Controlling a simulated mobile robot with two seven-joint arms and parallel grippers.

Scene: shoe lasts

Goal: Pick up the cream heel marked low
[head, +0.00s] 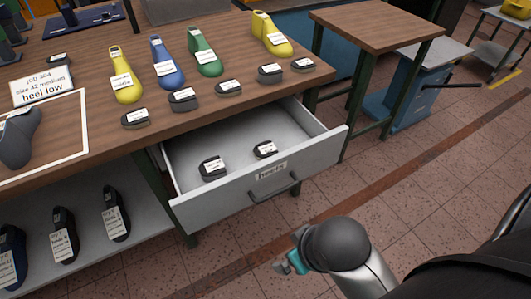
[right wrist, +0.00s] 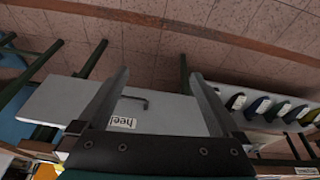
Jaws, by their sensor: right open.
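I cannot make out a cream heel marked low; the label print is too small. The open drawer (head: 190,212) holds two dark heel pieces with white labels, one at the left (head: 212,169) and one farther back (head: 265,149). Several similar labelled heels lie along the bench edge, including a grey one (head: 228,88). My right gripper (head: 289,263) is in front of the drawer, apart from it, mostly hidden by my own wrist. In the right wrist view its two fingers (right wrist: 160,78) are spread and empty, with the drawer front beyond. My left gripper is out of view.
Yellow, blue and green shoe lasts (head: 206,57) stand on the bench (head: 140,142). A card (head: 42,87) reads "heel low". The drawer handle (head: 275,190) sticks out toward me. Dark lasts (head: 64,236) stand on the lower shelf. A side table (head: 375,25) is at the right.

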